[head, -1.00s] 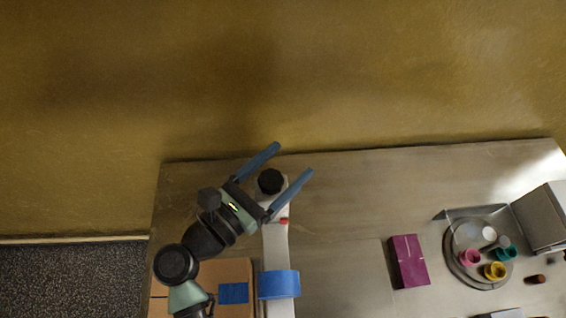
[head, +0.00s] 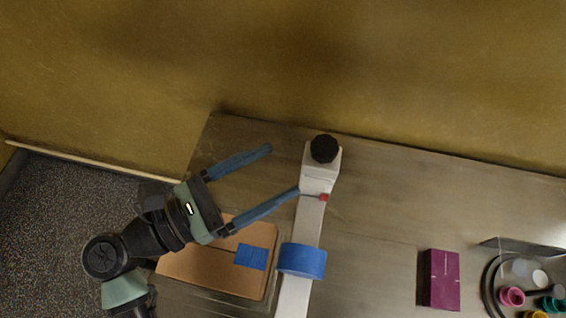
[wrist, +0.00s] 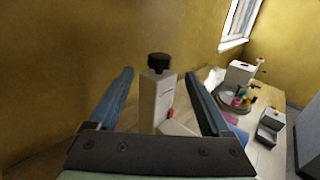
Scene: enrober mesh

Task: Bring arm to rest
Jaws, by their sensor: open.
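My gripper (head: 285,170) is open and empty, with two long blue fingers spread apart. In the head view it is over the left part of the table, pointing right toward a white post with a black knob (head: 323,150). The lower fingertip is close beside the post in the picture; I cannot tell whether they touch. In the wrist view the gripper (wrist: 160,85) has the white post (wrist: 158,100) standing between and beyond its fingers.
A white bar with a blue band (head: 302,261) runs down from the post. A brown board with a blue patch (head: 205,270) lies left of it. A purple box (head: 440,280) and a round tray with coloured cups (head: 489,287) are at right. The mid-table is clear.

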